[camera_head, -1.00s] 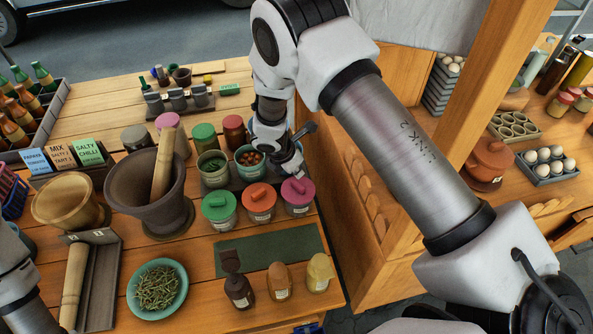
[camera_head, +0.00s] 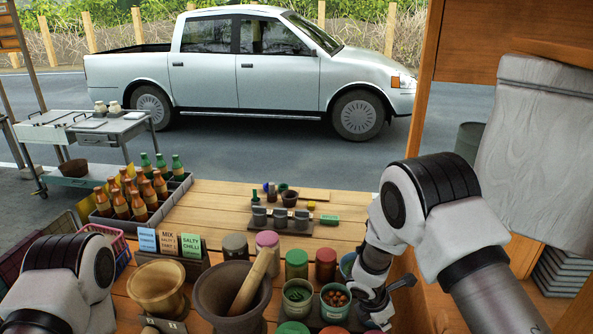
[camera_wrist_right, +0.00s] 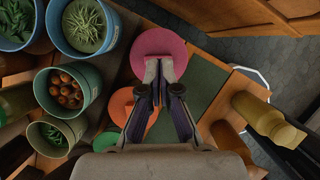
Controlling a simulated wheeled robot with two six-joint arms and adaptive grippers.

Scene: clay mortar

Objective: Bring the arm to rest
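My right gripper (camera_head: 392,300) hangs at the right side of the stall table, beside the bowl of reddish-brown round pieces (camera_head: 335,300).
A mortar (camera_head: 225,295) with a pestle (camera_head: 252,280), a wooden bowl (camera_head: 158,287) and label cards (camera_head: 170,243) stand left of my right gripper. A bottle crate (camera_head: 160,205) is further back. A wooden post (camera_head: 425,130) rises at the right. In the wrist view, small bottles (camera_wrist_right: 262,118) stand right.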

